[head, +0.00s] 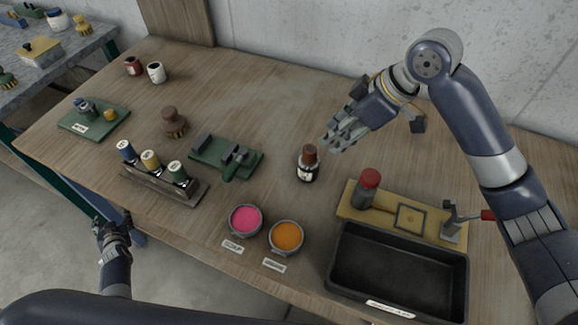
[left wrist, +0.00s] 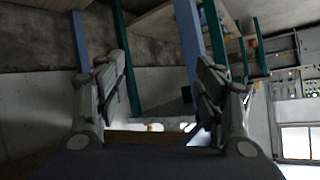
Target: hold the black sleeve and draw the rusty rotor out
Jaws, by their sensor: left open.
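A small black sleeve (head: 306,173) with a pale label stands upright on the wooden table, right of the middle. A rusty brown piece, which looks like the rotor (head: 310,153), sits in its top. My right gripper (head: 336,142) is above and just right of it, angled down toward it. It appears apart from both, and its jaw gap is unclear. My left gripper (head: 112,228) hangs low beyond the table's front left edge, far from the sleeve. In the left wrist view it (left wrist: 160,95) is open and empty.
Pink (head: 246,219) and orange (head: 286,236) bowls stand in front of the sleeve. A yellow board (head: 385,217) with a red-capped cylinder (head: 368,185) and a black tray (head: 398,268) lie to the right. A green fixture (head: 226,160) is left. The table behind is clear.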

